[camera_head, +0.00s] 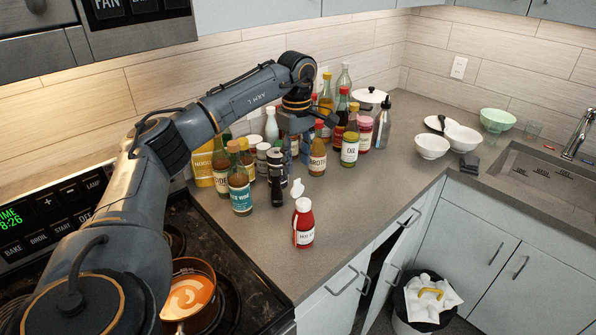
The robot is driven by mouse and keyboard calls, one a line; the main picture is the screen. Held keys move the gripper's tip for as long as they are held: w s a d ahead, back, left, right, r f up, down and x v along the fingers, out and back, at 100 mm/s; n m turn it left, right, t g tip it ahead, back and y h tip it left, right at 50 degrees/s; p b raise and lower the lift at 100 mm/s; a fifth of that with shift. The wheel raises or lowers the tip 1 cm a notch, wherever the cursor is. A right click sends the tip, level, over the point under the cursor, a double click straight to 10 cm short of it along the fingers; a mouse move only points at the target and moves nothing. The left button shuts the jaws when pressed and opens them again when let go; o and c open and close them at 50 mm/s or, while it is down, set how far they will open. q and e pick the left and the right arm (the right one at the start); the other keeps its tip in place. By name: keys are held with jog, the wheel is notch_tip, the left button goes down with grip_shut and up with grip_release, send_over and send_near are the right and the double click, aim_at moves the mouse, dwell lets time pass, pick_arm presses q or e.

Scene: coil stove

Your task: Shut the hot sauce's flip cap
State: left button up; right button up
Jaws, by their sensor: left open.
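The hot sauce (304,228) is a red bottle with a white label, standing upright near the counter's front edge. Its white flip cap (297,188) is open, with the lid tilted up above the bottle's top. My left gripper (300,134) is open among the bottles behind the hot sauce, apart from it and farther back on the counter. Its fingers are partly lost against the dark bottles and jars there. My right gripper is not in view.
Several bottles and jars crowd the counter behind the hot sauce, including a teal-labelled bottle (240,192) and a broth bottle (317,155). An orange-filled pan (189,297) sits on the stove at left. The counter right of the hot sauce (365,200) is clear. White bowls (432,146) stand farther right.

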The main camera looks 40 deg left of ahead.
aim_at(297, 188)
pick_arm(q)
jog(key=shift+f+p, duration=0.6)
jog(key=shift+f, duration=1.95)
grip_shut()
